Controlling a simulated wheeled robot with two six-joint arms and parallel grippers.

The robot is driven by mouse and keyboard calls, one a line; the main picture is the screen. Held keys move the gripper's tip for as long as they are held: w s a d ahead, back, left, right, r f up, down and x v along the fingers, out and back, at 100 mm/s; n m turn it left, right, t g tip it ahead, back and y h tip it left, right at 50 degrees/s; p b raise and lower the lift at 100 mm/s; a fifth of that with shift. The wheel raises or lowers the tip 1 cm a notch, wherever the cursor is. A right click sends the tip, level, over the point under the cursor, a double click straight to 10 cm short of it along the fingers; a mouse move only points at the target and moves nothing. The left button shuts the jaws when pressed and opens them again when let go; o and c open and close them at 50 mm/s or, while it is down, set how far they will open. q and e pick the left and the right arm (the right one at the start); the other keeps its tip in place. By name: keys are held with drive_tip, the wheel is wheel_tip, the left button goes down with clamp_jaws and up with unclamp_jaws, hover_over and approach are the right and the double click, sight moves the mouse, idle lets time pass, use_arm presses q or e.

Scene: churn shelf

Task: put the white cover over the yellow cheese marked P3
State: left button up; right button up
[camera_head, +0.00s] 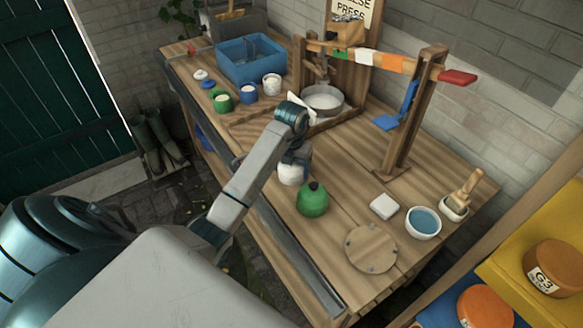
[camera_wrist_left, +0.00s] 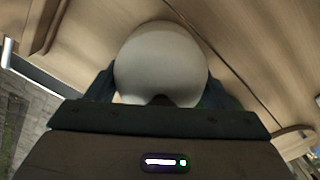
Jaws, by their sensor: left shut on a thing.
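The white cover (camera_head: 292,174) is at the front part of the wooden bench, left of a green cover with a dark knob. My left gripper (camera_head: 296,157) comes down on it from above and is shut on it. In the left wrist view the white cover (camera_wrist_left: 160,62) shows as a smooth pale dome between the dark fingers of my left gripper (camera_wrist_left: 160,98). I cannot tell whether the cover touches the bench. No yellow cheese marked P3 can be made out; anything under the cover is hidden. My right gripper is out of view.
The green cover (camera_head: 312,201) stands close by on the right. A round wooden board (camera_head: 371,249), a white block (camera_head: 384,206) and a blue-filled bowl (camera_head: 423,222) lie farther right. The wooden press (camera_head: 400,135) and blue tub (camera_head: 250,61) stand behind. An orange cheese marked G3 (camera_head: 552,267) is at lower right.

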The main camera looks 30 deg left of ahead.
use_arm(q)
drive_tip(key=o, duration=0.8)
drive_tip(key=shift+o, duration=0.9)
drive_tip(key=shift+r, duration=0.1)
drive_tip(key=shift+r+p, duration=0.2)
drive_tip(key=shift+p, duration=0.15)
wheel_tip(320, 180, up, 2)
drive_tip(key=shift+r, duration=0.15)
wheel_tip(320, 180, up, 10)
drive_tip(key=p, duration=0.9)
drive_tip(key=shift+f, duration=0.25)
drive_tip(key=shift+f, duration=0.1)
